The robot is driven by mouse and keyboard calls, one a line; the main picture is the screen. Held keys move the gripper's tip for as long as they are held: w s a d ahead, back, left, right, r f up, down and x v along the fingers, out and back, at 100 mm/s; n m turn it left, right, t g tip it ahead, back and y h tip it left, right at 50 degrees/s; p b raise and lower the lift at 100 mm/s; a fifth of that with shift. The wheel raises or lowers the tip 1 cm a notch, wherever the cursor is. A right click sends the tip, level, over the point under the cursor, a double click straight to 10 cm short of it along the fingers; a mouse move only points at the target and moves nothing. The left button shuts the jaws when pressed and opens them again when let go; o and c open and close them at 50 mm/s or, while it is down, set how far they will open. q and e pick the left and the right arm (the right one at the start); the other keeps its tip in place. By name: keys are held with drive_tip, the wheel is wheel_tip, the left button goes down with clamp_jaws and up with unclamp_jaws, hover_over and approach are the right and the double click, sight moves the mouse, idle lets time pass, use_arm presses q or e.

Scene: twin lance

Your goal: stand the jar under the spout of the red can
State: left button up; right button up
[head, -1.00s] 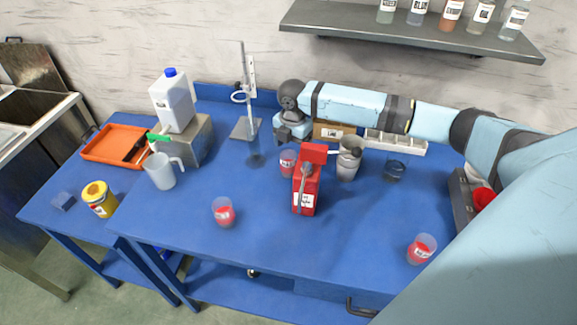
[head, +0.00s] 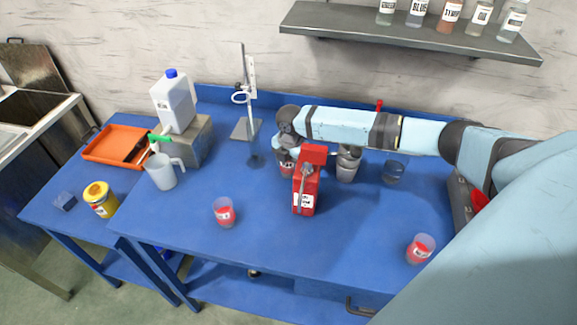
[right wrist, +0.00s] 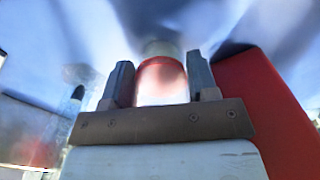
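The red can (head: 308,190) stands mid-table in the head view, a grey spout on its near side. A clear jar with red contents (head: 286,169) stands just behind and left of it, mostly covered by my right gripper (head: 287,158). In the right wrist view, my gripper (right wrist: 160,82) has one finger on each side of the red jar (right wrist: 162,83), with hardly any gap; contact is not clear. The red can's side (right wrist: 262,110) is close on the right. Two similar red-filled jars stand at front centre (head: 224,213) and front right (head: 420,249). My left gripper is out of view.
A metal pitcher (head: 347,164) and a glass beaker (head: 393,173) stand right of the can. A ring stand (head: 243,100), white jug (head: 163,172) and orange tray (head: 117,146) are left. The table in front of the can is clear.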

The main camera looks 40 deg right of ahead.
drive_tip(key=c, duration=0.5)
wheel_tip(320, 180, up, 20)
drive_tip(key=shift+r, duration=0.1)
drive_tip(key=s+a+m+p, duration=0.2)
drive_tip(key=s+a+m, duration=0.1)
drive_tip(key=a+m, duration=0.2)
drive_tip(key=s+a+m+p, duration=0.2)
drive_tip(key=s+a+m, duration=0.2)
drive_tip(key=m, duration=0.5)
drive_tip(key=s+a+r+m+p, duration=0.1)
drive_tip(key=s+a+m+p, duration=0.2)
drive_tip(key=a+m, duration=0.4)
drive_tip(key=shift+s+m, duration=0.3)
